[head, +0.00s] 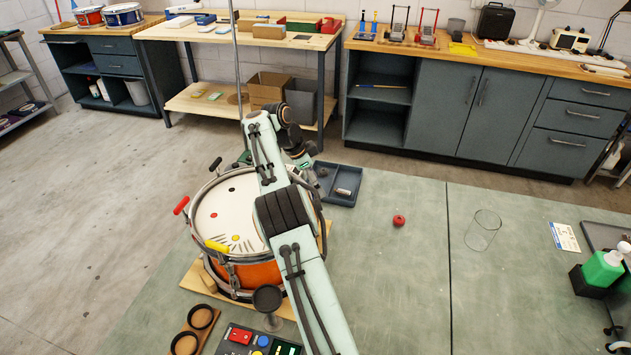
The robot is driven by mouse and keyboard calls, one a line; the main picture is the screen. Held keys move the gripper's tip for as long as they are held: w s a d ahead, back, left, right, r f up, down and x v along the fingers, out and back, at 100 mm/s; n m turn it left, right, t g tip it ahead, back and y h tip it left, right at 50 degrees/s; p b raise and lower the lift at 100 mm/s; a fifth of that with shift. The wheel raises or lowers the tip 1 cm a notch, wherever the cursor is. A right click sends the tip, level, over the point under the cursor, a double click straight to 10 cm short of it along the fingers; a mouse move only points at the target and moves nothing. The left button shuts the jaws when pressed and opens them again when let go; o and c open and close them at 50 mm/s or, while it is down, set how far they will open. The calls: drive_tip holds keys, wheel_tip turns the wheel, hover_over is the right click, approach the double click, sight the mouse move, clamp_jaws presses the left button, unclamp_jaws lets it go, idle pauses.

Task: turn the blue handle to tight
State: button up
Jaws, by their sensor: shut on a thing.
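The drum (270,272) has an orange shell, a white head and a metal rim. It stands on a wooden board at the left of the green bench. A red handle (181,205) and a yellow handle (217,246) stick out from its left and front rim. The blue handle cannot be made out; my arm covers the right part of the drum. My gripper (314,180) is mostly hidden behind my arm, low at the drum's right rim. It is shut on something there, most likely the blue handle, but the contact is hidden.
A grey-blue tray (349,171) with small parts lies behind the drum. A control panel (228,348) is in front. The bench's middle is mostly clear.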

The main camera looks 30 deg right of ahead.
drive_tip(key=shift+f+m+g+y, duration=0.15)
drive_tip(key=shift+m+g, duration=0.25)
drive_tip(key=shift+m, duration=0.55)
drive_tip(key=shift+r+m+g+y, duration=0.15)
drive_tip(key=shift+m+g, duration=0.25)
drive_tip(key=shift+m, duration=0.55)
drive_tip(key=shift+f, duration=0.1)
drive_tip(key=o, duration=1.2)
drive_tip(key=shift+c, duration=0.2)
